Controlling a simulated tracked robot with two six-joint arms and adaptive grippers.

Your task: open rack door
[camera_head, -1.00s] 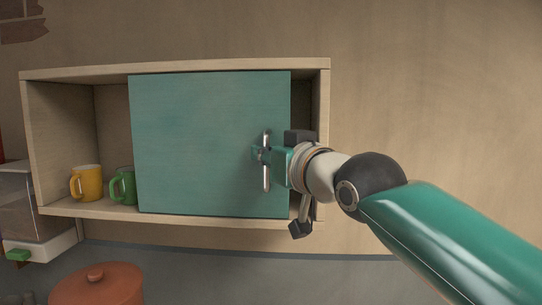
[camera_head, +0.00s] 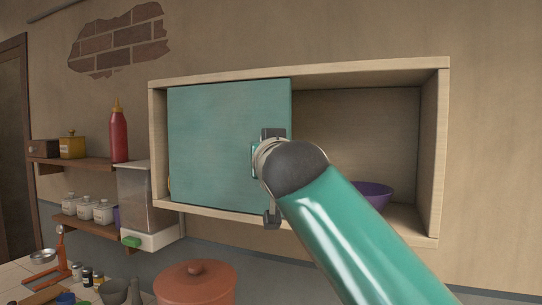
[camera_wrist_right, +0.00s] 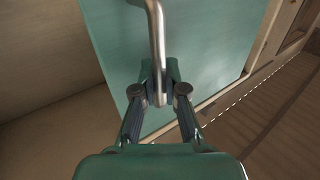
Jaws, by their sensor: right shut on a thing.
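The teal sliding door (camera_head: 215,145) covers the left part of the wooden rack (camera_head: 435,150), and the right part is open. A purple bowl (camera_head: 376,192) stands in that open part, partly behind my arm. In the right wrist view, the door (camera_wrist_right: 215,40) has a metal bar handle (camera_wrist_right: 156,35). My right gripper (camera_wrist_right: 160,88) is shut on this handle near the door's edge. In the head view my arm hides most of the grip. My left gripper is not in view.
A clear dispenser (camera_head: 148,195) hangs beside the rack's left end. Small shelves (camera_head: 95,166) with a red bottle (camera_head: 118,135) and jars are farther left. A terracotta pot (camera_head: 195,285) stands below the rack. The wall right of the rack is bare.

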